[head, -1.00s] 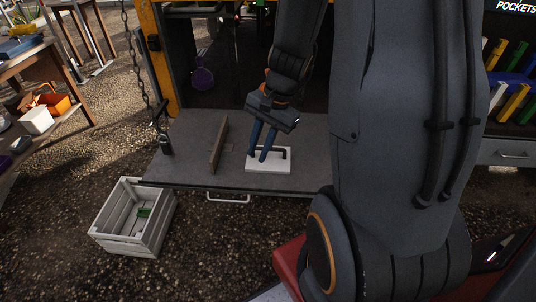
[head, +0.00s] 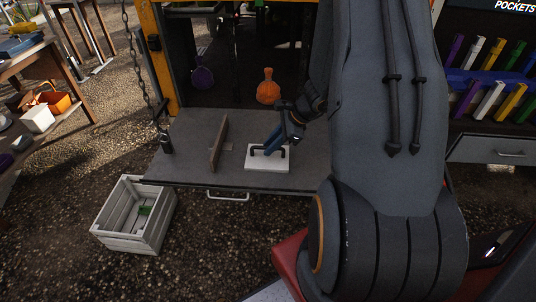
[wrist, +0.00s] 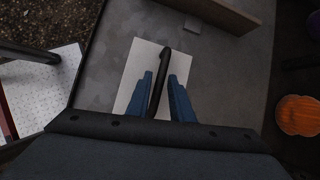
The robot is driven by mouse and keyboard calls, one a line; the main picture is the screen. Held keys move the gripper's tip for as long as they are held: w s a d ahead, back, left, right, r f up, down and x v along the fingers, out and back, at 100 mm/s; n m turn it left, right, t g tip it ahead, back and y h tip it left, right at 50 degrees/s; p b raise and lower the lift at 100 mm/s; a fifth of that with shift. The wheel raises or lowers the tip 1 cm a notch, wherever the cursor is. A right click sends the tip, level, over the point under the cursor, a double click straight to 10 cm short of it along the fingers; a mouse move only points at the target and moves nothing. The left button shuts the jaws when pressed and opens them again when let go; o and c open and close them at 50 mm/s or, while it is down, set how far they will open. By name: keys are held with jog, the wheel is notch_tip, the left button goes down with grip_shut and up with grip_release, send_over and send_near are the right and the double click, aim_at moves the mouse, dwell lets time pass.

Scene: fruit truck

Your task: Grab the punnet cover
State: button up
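The punnet cover (head: 280,162) is a flat white plate with a dark bar handle, lying on the grey truck bed (head: 190,160). In the wrist view the white cover (wrist: 134,75) lies below my gripper, and its black handle (wrist: 159,78) runs between the two blue fingers. My gripper (head: 272,142) is over the cover in the head view. In the wrist view my gripper (wrist: 162,85) is open, with a finger on each side of the handle and a visible gap on the right side. I cannot tell whether the left finger touches the handle.
A brown wooden board (head: 218,145) stands on the bed left of the cover. An orange flask-shaped object (head: 268,87) and a purple one (head: 202,78) are farther back. A white slatted crate (head: 130,238) stands on the ground at front left. A chain (head: 144,75) hangs at the bed's left corner.

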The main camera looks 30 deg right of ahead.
jog(key=shift+x, duration=0.95)
grip_shut()
